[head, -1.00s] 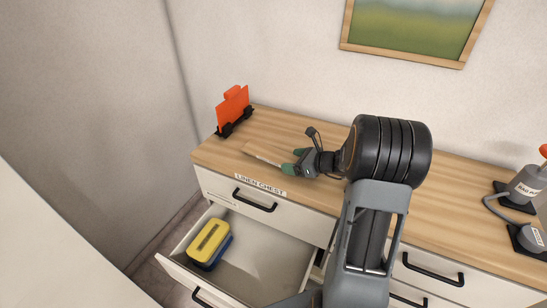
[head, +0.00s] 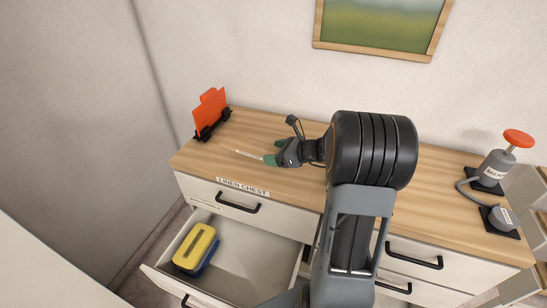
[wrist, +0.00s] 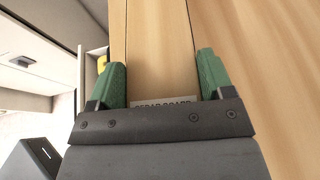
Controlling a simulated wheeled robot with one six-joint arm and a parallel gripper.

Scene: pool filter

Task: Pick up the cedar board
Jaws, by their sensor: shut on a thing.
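The cedar board (wrist: 160,45) is a light wooden plank in the wrist view, with a partly covered label reading roughly "CEDAR BOARD" near my gripper's palm. My gripper (wrist: 161,78) has its green fingers on either side of the board, shut on its long edges. In the head view my gripper (head: 275,152) is over the front left part of the wooden chest top. There the board (head: 247,154) is hard to make out against similar wood; only a pale strip shows clearly. I cannot tell whether it touches the top or is slightly above it.
The linen chest (head: 150,155) has an open drawer (head: 248,255) holding a yellow and blue block (head: 196,249). An orange piece in a black holder (head: 211,112) stands at the back left. A grey pump with a red knob (head: 494,170) stands right. A framed picture (head: 385,25) hangs behind.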

